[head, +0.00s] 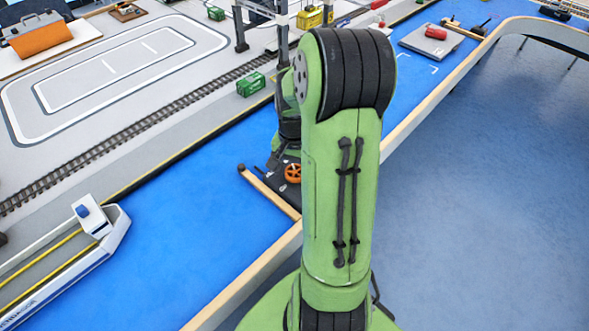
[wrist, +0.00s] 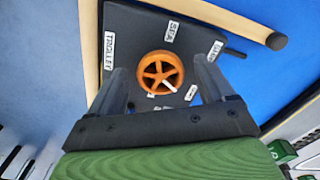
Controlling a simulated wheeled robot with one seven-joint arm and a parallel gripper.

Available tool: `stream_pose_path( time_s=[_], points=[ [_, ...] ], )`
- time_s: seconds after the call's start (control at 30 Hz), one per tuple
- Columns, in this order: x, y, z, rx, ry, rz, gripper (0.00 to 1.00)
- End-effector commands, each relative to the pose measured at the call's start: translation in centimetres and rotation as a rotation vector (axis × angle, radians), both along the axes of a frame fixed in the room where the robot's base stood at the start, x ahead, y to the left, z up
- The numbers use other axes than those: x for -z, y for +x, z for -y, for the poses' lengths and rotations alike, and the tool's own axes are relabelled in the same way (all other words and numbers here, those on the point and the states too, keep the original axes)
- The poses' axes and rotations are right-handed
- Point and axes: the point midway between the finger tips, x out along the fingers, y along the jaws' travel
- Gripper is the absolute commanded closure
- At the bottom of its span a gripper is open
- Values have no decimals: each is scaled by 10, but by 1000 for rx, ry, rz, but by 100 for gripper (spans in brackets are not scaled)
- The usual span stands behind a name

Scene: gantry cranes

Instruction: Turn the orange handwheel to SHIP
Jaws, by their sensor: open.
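The orange handwheel (wrist: 161,72) has several spokes and sits on a dark panel (wrist: 140,28) in the wrist view. A white mark (wrist: 169,88) on it points to the lower right in that picture. White labels surround it: one reads SEA (wrist: 171,31), one TROLLEY (wrist: 109,51); the others are too small or angled to read surely. My gripper (wrist: 160,68) is open, its two fingers appearing on either side of the wheel; I cannot tell whether they touch it. In the head view the handwheel (head: 293,173) shows just left of my green arm, which hides most of the gripper.
A wooden edge strip (head: 270,194) runs beside the panel. A dark rod (wrist: 235,53) sticks out from the panel. A white ship (head: 80,250) lies on the blue surface at left. A green container (head: 250,84) stands near the rails. A red object (head: 436,32) rests on a grey plate.

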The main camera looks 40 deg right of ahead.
Motion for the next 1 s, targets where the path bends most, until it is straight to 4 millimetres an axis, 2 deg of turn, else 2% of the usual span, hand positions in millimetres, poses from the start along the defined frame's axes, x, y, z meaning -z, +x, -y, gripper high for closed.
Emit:
stream_pose_path(
  time_s=[0.07, 0.43, 0.73, 1.0],
  points=[
    [-1, 0, 0, 0, 0, 0, 18],
    [-1, 0, 0, 0, 0, 0, 74],
    [-1, 0, 0, -39, 0, 0, 74],
    [-2, 0, 0, -202, 0, 0, 74]
  ],
)
